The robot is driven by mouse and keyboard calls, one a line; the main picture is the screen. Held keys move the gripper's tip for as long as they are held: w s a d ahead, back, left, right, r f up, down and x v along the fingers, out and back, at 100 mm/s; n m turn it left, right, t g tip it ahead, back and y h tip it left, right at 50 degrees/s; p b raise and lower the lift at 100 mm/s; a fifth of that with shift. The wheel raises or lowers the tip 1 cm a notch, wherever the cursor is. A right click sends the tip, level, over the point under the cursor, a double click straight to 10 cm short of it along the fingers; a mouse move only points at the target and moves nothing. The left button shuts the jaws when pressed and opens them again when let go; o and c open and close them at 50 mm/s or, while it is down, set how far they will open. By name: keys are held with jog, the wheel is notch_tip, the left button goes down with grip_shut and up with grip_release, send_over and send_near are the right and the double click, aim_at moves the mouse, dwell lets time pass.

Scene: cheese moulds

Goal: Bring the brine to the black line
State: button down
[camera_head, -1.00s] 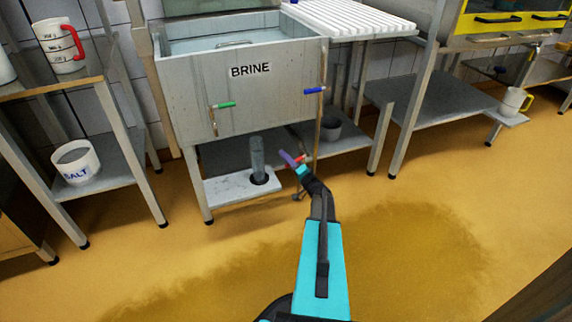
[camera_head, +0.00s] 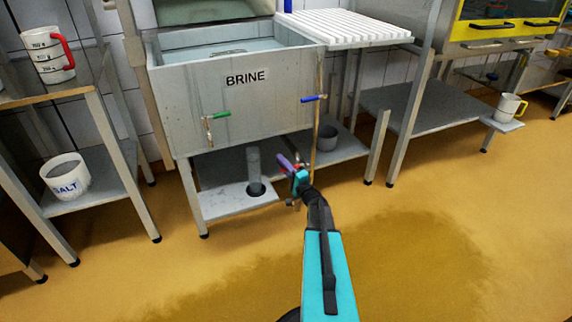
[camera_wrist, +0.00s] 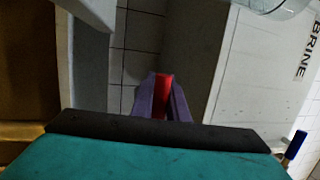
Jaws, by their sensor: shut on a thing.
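The grey brine tank (camera_head: 240,105), labelled BRINE, stands on legs left of centre with pale liquid (camera_head: 225,48) in it. No black line can be made out. A green-handled tap (camera_head: 217,115) and a blue-handled tap (camera_head: 313,98) are on its front. My gripper (camera_head: 287,164), with purple fingers, is low in front of the tank's right side. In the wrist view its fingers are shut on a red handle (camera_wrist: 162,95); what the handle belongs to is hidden. The BRINE lettering (camera_wrist: 307,50) and the blue handle (camera_wrist: 295,145) show at the right there.
A grey upright tube (camera_head: 254,165) stands on the low shelf under the tank. A salt tub (camera_head: 66,177) and a red-handled measuring jug (camera_head: 48,54) are on the left rack. A white ribbed board (camera_head: 345,28) lies right of the tank. The floor in front is clear, with a darker patch.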

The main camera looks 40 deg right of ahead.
jog(key=shift+s+d+r, duration=0.1)
jog(key=shift+d, duration=0.05)
jog(key=c, duration=1.7)
grip_release()
jog(key=shift+c, duration=0.2)
jog(key=p+v, duration=0.3)
jog(key=v, duration=1)
jog(key=shift+s+a, duration=0.25)
jog(key=shift+s, duration=0.1)
